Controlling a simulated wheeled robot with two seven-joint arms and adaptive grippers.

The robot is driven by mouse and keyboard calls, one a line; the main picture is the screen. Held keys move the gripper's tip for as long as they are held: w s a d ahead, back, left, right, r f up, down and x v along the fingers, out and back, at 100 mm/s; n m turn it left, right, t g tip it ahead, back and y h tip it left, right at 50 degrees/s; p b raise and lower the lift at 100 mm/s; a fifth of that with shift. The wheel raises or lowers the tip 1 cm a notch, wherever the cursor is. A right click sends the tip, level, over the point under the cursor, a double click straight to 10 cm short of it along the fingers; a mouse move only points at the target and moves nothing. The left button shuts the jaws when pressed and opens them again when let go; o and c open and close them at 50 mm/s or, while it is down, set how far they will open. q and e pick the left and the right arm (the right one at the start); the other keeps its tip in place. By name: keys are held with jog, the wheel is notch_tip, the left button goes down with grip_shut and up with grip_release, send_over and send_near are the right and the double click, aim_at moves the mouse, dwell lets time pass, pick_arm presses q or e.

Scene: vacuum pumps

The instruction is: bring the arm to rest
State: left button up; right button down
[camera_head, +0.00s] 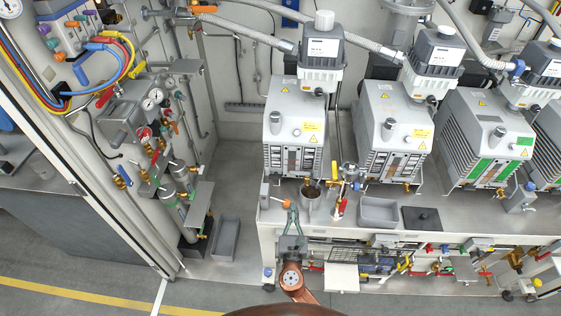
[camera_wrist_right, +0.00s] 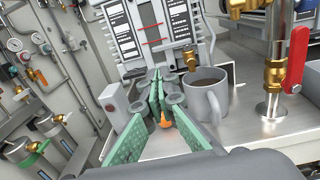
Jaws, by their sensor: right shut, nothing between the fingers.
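My right gripper (camera_head: 291,208) reaches in from the bottom of the head view, over the front edge of the bench below the leftmost pump. Its green fingers also show in the wrist view (camera_wrist_right: 156,92); the tips are together and hold nothing. A grey mug (camera_head: 311,204) with brown liquid stands on the bench just right of the fingers, apart from them in the head view. The mug also shows in the wrist view (camera_wrist_right: 208,98). A small orange piece (camera_wrist_right: 165,121) shows through the gap between the finger bases. My left gripper is not in view.
The leftmost vacuum pump (camera_head: 296,120) stands behind the gripper, with more pumps to the right. A red-handled valve (camera_head: 341,208), a grey tray (camera_head: 379,211) and a dark plate (camera_head: 421,218) are right of the mug. Open floor (camera_head: 225,180) lies left of the bench.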

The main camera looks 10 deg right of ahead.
jog(key=s+d+f+m+g+h, duration=0.1)
jog(key=s+d+f+m+g, duration=0.2)
jog(key=s+d+m, duration=0.4)
jog(key=s+d+f+m+g+h, duration=0.1)
jog(key=s+d+f+m+g, duration=0.3)
jog(key=d+m, duration=0.45)
jog(key=s+d+f+m+g+h, duration=0.2)
jog(key=s+d+m+g, duration=0.1)
jog(key=s+d+m, duration=0.5)
jog(key=s+a+f+m+g+y, duration=0.1)
jog(key=s+m+g+y, duration=0.15)
jog(key=s+m, duration=0.4)
jog(key=s+a+f+m+g+y, duration=0.15)
jog(key=s+m+y, duration=0.25)
jog(key=s, duration=0.5)
jog(key=s+f+n+g, duration=0.1)
jog(key=s+f, duration=0.1)
jog(key=f, duration=1.4)
jog(key=s+f+g, duration=0.1)
jog(key=s+f, duration=0.1)
jog(key=f, duration=1.3)
jog(key=s+f, duration=1.6)
jog(key=s, duration=0.2)
jog(key=shift+s+a+n+g+y, duration=0.25)
jog(key=shift+a+n+g+y, duration=0.1)
jog(key=shift+a+g, duration=0.1)
